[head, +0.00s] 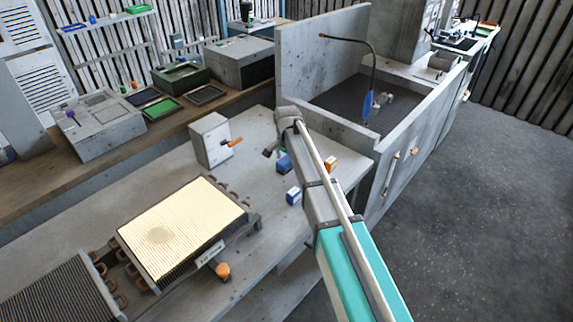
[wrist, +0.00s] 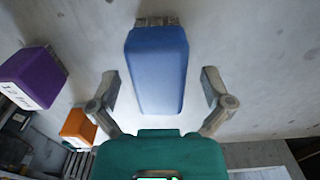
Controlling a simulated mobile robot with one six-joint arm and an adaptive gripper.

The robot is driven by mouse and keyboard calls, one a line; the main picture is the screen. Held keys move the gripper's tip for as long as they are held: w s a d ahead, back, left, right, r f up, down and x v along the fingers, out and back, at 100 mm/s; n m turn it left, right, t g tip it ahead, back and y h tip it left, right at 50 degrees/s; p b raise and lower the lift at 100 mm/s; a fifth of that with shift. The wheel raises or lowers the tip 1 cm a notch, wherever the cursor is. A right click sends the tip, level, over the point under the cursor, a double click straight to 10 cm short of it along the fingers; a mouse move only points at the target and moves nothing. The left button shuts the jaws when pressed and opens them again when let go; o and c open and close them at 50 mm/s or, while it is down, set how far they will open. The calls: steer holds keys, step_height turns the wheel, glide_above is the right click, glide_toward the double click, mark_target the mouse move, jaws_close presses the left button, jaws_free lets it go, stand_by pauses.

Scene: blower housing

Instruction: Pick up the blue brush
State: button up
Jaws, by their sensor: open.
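The blue brush (wrist: 157,70) is in the middle of the wrist view, a blue block with a band of brownish bristles at its far end. My gripper (wrist: 160,88) is open, with one finger on each side of the brush. A gap shows between the brush and each finger, and the jaws hold nothing. In the head view my gripper (head: 275,150) is low over the grey bench, partly hidden by my arm. A small blue item (head: 284,164) shows beside it there; I cannot tell for sure whether it is the brush.
A purple block (wrist: 34,75) and an orange block (wrist: 78,127) lie left of the brush. A grey box with an orange handle (head: 211,140) stands left of my gripper. A finned panel (head: 180,230) lies nearer. A walled sink (head: 300,60) is behind.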

steer(key=shift+c, duration=0.3)
steer(key=c, duration=1.3)
steer(key=shift+r, duration=0.2)
step_height(320, 180, up, 2)
steer(key=shift+r+p, duration=0.1)
steer(key=shift+p, duration=1.15)
steer(key=s+r+p, duration=0.3)
steer(key=s, duration=0.1)
steer(key=s+r+p, duration=0.4)
steer(key=s, duration=0.1)
steer(key=s+r+p, duration=0.3)
steer(key=s, duration=0.2)
steer(key=shift+a+r, duration=0.2)
steer(key=shift+a, duration=0.05)
